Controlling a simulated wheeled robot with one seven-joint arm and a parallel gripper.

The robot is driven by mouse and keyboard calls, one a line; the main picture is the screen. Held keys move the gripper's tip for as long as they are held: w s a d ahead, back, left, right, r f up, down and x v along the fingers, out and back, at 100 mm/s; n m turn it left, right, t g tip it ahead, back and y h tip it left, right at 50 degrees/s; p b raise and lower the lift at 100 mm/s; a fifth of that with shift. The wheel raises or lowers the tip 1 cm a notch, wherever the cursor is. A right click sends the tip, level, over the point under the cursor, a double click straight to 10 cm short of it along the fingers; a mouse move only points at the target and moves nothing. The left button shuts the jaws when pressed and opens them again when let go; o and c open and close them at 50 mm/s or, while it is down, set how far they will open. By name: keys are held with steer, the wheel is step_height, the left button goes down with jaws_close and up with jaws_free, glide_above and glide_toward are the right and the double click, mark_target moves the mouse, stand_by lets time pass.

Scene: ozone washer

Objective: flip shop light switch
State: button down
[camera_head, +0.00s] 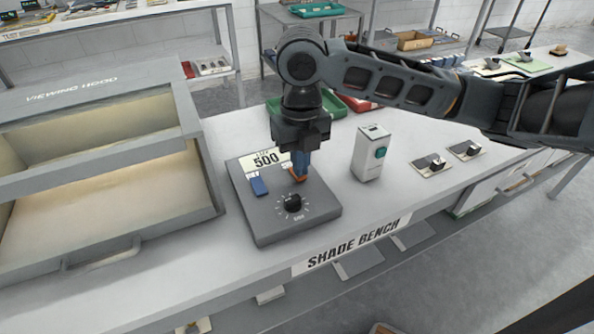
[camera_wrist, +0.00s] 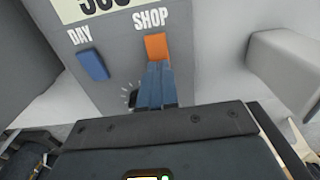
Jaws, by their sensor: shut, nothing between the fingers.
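The shop switch is an orange rocker (camera_wrist: 156,44) under the word SHOP on a grey control box (camera_head: 265,227). In the head view a bit of its orange (camera_head: 297,176) shows just below my fingers. My gripper (camera_head: 300,172) points down over the box with its blue fingers shut together and nothing held. In the wrist view the fingertips (camera_wrist: 158,68) lie at the lower edge of the orange rocker; I cannot tell whether they touch it. A blue rocker (camera_wrist: 93,64) marked DAY sits to the left, also seen in the head view (camera_head: 259,186).
A black dial (camera_head: 292,202) is on the box front, partly hidden by my fingers in the wrist view. The viewing hood (camera_head: 95,160) stands left. Green and red trays are behind my gripper.

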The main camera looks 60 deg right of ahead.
steer(key=shift+f+b, duration=0.35)
steer(key=shift+f, duration=0.1)
stand_by(0.3)
steer(key=shift+r+p, duration=2.45)
steer(key=shift+r, duration=1.1)
